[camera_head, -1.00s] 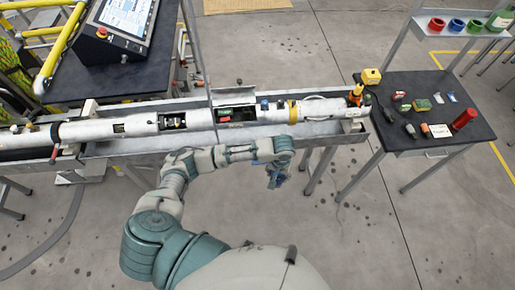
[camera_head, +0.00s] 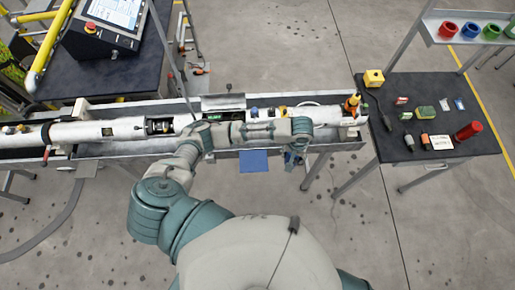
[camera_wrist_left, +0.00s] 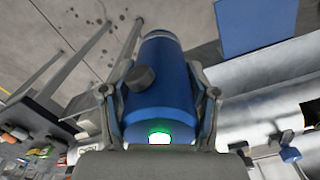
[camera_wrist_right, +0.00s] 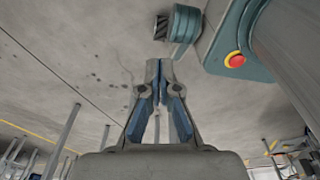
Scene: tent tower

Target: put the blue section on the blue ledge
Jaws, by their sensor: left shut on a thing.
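The blue section (camera_wrist_left: 165,85) is a blue cylinder with a dark knob on its side and a lit green light at its near end. My left gripper (camera_wrist_left: 160,88) is shut around it; in the head view this gripper (camera_head: 294,157) hangs in front of the trough, right of the blue ledge. The blue ledge (camera_head: 254,161) is a flat blue plate sticking out from the trough's front edge. It also shows at the top right of the left wrist view (camera_wrist_left: 262,24), apart from the section. My right gripper (camera_wrist_right: 160,68) has its fingertips together with nothing between them, over bare floor.
A long white tube (camera_head: 90,131) lies in the grey trough (camera_head: 120,148), with open bays along it; my left arm covers part. A dark side table (camera_head: 440,120) with small items and a red cylinder (camera_head: 468,131) stands right. A control screen (camera_head: 112,14) stands back left.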

